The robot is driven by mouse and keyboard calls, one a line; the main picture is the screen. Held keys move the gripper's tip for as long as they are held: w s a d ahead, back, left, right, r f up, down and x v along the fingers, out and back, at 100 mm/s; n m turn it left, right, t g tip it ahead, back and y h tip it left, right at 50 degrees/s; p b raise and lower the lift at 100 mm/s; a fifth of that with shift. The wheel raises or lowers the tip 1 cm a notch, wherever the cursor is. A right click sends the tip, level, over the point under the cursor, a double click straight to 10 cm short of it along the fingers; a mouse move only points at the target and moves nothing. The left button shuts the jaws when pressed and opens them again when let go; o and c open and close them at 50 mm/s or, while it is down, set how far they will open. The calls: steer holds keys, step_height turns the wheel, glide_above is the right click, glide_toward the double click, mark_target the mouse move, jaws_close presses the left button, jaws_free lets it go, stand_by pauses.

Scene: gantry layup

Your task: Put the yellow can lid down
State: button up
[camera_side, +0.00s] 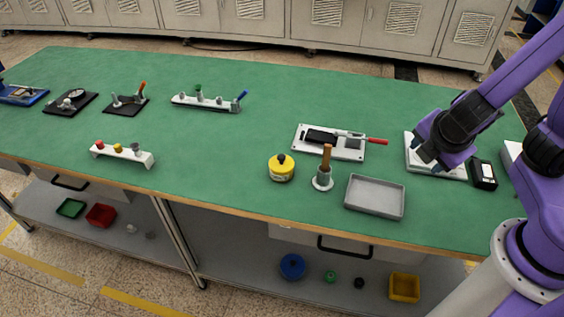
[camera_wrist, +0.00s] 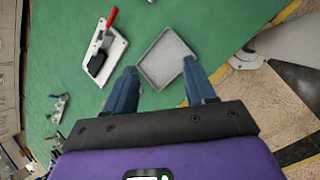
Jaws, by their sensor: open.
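The yellow can lid (camera_side: 281,169) with a black knob sits on top of a can on the green table, left of the grey tray. The can's pale side shows just below the lid. My gripper (camera_side: 430,155) is far to the right of it, over a white plate at the table's right end. In the wrist view my gripper (camera_wrist: 163,88) has its two blue fingers apart with nothing between them. The lid is not visible in the wrist view.
A holder with a wooden handle (camera_side: 324,180) stands just right of the can. The grey tray (camera_side: 375,213) lies farther right. A white board with a red-handled tool (camera_side: 302,144) is behind them. A black box (camera_side: 484,175) stands by the white plate (camera_side: 412,162).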

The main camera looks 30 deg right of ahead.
steer(key=w+a+f+n+t+h, duration=0.1)
steer(key=w+a+n+t, duration=0.15)
steer(key=w+n, duration=0.2)
steer(key=n+t+y, duration=0.5)
steer(key=n+t, duration=0.1)
steer(key=n, duration=0.7)
glide_toward(282, 157)
steer(key=shift+y, duration=0.3)
steer(key=shift+d+x, duration=0.2)
steer(key=shift+x, duration=3.8)
jaws_close()
